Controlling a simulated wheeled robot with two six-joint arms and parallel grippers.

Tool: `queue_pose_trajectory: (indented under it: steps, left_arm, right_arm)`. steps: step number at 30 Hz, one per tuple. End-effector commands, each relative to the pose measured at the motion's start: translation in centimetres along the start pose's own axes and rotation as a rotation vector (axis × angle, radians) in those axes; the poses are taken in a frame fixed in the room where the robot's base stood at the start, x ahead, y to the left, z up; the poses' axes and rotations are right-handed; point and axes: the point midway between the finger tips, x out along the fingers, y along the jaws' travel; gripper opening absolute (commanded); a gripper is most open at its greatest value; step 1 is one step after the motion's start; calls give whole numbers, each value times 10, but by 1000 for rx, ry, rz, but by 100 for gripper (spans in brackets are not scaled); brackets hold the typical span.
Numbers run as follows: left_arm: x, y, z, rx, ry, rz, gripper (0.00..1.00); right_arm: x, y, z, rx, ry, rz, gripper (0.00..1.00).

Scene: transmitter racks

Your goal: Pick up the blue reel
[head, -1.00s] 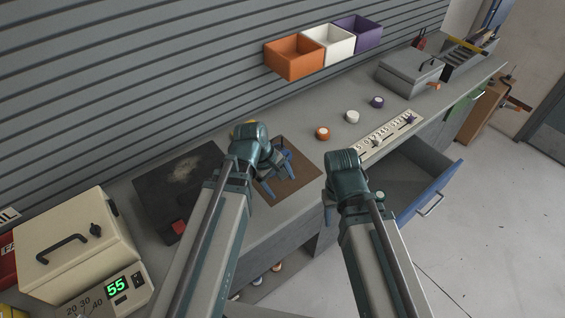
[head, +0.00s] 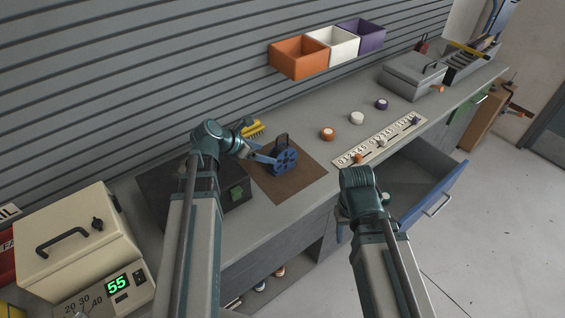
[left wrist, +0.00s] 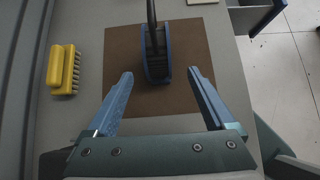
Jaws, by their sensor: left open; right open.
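The blue reel (head: 284,158) stands upright on a brown mat (head: 304,182) on the bench, with a dark handle on top. In the left wrist view the reel (left wrist: 156,56) is seen from above, ahead of the fingertips and roughly between their lines. My left gripper (head: 262,152) is beside the reel on its left, and its fingers (left wrist: 160,88) are open and empty, apart from the reel.
A yellow brush (head: 252,129) lies behind the mat and also shows in the left wrist view (left wrist: 62,70). A dark box is left of the mat, partly behind my left arm. An open blue-fronted drawer (head: 440,200) juts out at right. A number strip (head: 380,140) lies beyond the mat.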

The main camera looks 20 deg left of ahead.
Motion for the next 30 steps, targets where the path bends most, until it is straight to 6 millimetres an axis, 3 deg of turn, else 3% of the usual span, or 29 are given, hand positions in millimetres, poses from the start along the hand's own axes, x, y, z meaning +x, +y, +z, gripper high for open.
queue_pose_trajectory:
  steps: [1, 6, 20, 30]
  left_arm:
    - [17, 1, -5, 3, 1, -2, 88]
    - [42, 1, -3, 3, 1, -1, 88]
    - [57, 1, 0, 2, 2, -1, 88]
    - [102, 4, 5, 4, 2, -2, 88]
  right_arm:
    - [15, -1, -1, 0, 0, 0, 50]
    - [31, -3, -2, 0, 0, 0, 50]
    - [40, -4, -2, 0, 0, 0, 50]
    - [68, -6, -4, 0, 0, 0, 50]
